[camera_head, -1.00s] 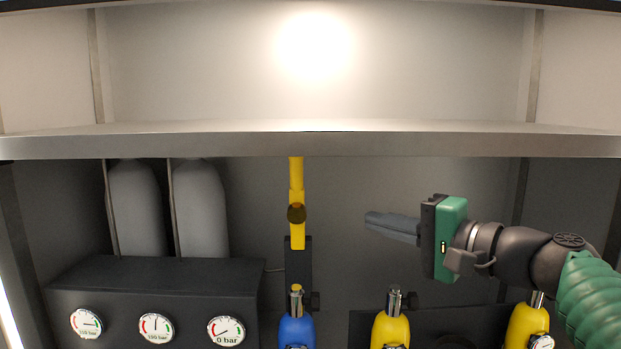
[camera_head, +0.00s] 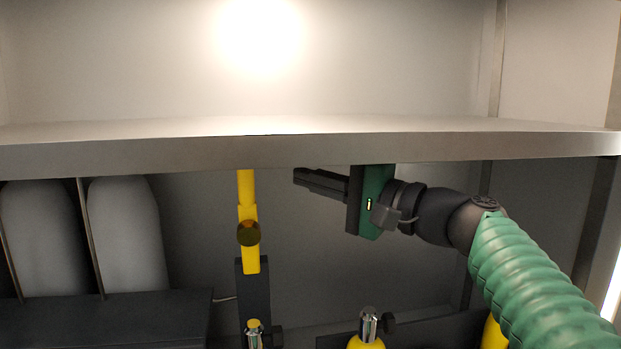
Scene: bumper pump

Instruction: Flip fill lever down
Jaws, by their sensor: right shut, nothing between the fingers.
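The yellow fill lever (camera_head: 248,215) stands upright below the shelf, left of centre, with a dark round knob (camera_head: 249,233) on its lower half. Its top end is hidden behind the shelf edge. It sits above a black mount (camera_head: 253,296). My right gripper (camera_head: 296,176) comes in from the right, just under the shelf. Its dark fingers are shut and empty and point left at the upper part of the lever. In the picture a gap shows between fingertips and lever. My left gripper is not in view.
The shelf (camera_head: 310,148) spans the view close above my right gripper. Grey cylinders (camera_head: 126,238) stand at left behind a dark panel (camera_head: 105,322). Silver valves (camera_head: 369,325) on yellow bottles show at the bottom. The space between lever and right arm is clear.

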